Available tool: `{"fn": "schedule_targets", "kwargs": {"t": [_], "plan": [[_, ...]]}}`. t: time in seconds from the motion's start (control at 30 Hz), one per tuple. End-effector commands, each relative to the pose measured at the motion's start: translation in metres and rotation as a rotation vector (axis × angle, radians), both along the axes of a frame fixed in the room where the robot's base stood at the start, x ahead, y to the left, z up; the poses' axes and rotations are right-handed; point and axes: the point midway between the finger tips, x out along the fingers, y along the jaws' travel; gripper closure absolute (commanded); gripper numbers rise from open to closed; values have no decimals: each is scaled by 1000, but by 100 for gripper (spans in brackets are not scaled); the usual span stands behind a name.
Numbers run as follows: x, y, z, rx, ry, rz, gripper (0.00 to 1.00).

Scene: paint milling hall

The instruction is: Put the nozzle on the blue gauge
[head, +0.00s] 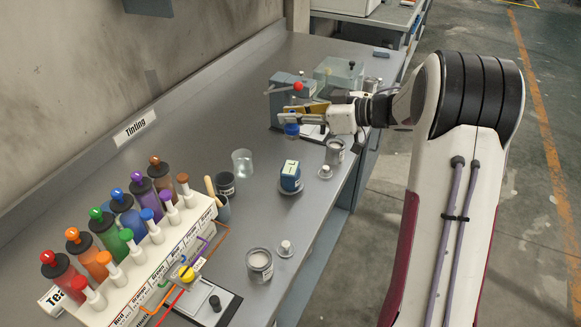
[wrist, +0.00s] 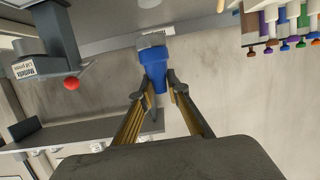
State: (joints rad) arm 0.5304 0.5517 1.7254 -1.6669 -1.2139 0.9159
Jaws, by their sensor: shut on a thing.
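My gripper (head: 298,117) is shut on a blue piece with a grey end, which I take to be the nozzle (head: 291,130). In the wrist view the nozzle (wrist: 154,66) sits between the fingertips (wrist: 160,92), its grey end pointing away from my gripper. It is at the press on the far part of the bench; the head view does not show clearly whether it touches anything below. The blue gauge (head: 290,176), a small blue block with a pale top, stands on a round base nearer the camera, apart from my gripper.
A grey press with a red-knobbed lever (head: 297,87) stands beside my gripper. A clear beaker (head: 242,162), a dark cup (head: 226,184) and open cans (head: 334,152) surround the gauge. A white rack (head: 150,260) with coloured bottles fills the front left. The bench middle is partly clear.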

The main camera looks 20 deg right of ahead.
Motion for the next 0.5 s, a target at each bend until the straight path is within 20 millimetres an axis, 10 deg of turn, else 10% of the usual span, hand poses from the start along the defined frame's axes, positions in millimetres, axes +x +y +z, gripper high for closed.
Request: {"fn": "schedule_targets", "kwargs": {"t": [0.5], "plan": [[-5, 6, 1, 0, -1, 24, 100]]}}
